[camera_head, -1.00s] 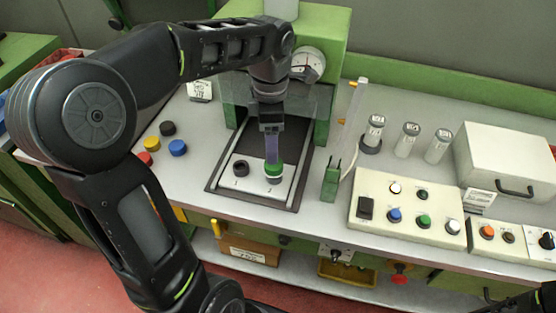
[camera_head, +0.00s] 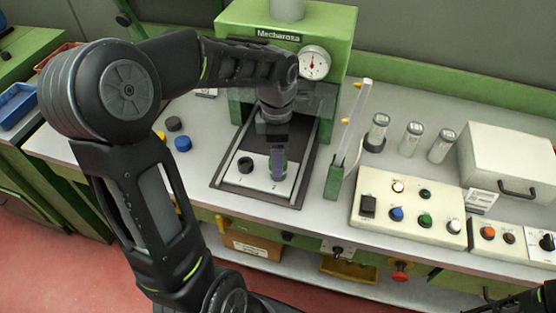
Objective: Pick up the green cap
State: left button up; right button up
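The green cap (camera_head: 285,164) is on the light plate of the press in the camera_head view. It is mostly hidden behind the fingers of my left gripper (camera_head: 277,168); only a sliver of green shows at their right side. My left gripper points down at the cap from above, with its fingertips low near the plate. I cannot tell whether the fingers are closed on the cap or apart around it. A dark part of my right arm shows at the bottom right corner; its gripper is not visible.
A black cap (camera_head: 245,164) sits on the same plate to the left. Blue (camera_head: 182,144) and dark (camera_head: 174,124) caps lie on the bench left of the press. The button panel (camera_head: 410,208) is farther right.

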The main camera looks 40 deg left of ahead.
pick_arm(q)
jog(key=shift+f, duration=0.95)
jog(key=c, duration=1.4)
jog(key=shift+r, duration=0.15)
notch_tip(320, 180, up, 10)
jog(key=b, duration=0.1)
